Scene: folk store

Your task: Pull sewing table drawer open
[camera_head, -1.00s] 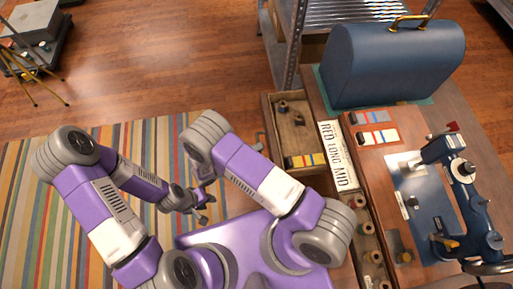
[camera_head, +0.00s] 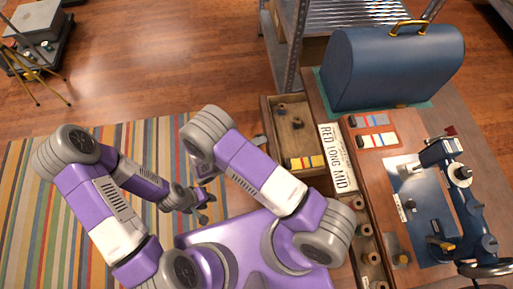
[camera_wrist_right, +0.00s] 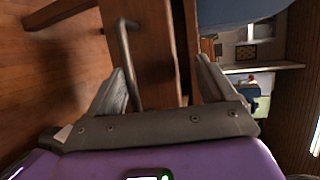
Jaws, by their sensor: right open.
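The sewing table (camera_head: 405,152) stands at the right in the head view. Its drawer (camera_head: 272,122) sticks out to the left, with its inside and small contents visible. In the right wrist view, the drawer's metal bar handle (camera_wrist_right: 126,55) lies between the spread fingers of my right gripper (camera_wrist_right: 160,78), nearer the left finger. The wooden drawer front (camera_wrist_right: 158,50) is just ahead. Whether a finger touches the handle is unclear. My forearm mostly hides the right gripper in the head view. My left gripper (camera_head: 202,206) is over the rug, away from the table, its jaw opening too small to judge.
A blue sewing machine (camera_head: 462,185), a blue case (camera_head: 392,65) and a "RED LONG MID" sign (camera_head: 338,157) are on the table. A narrow compartment row with spools runs along its front edge. A metal shelf (camera_head: 290,45) stands behind.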

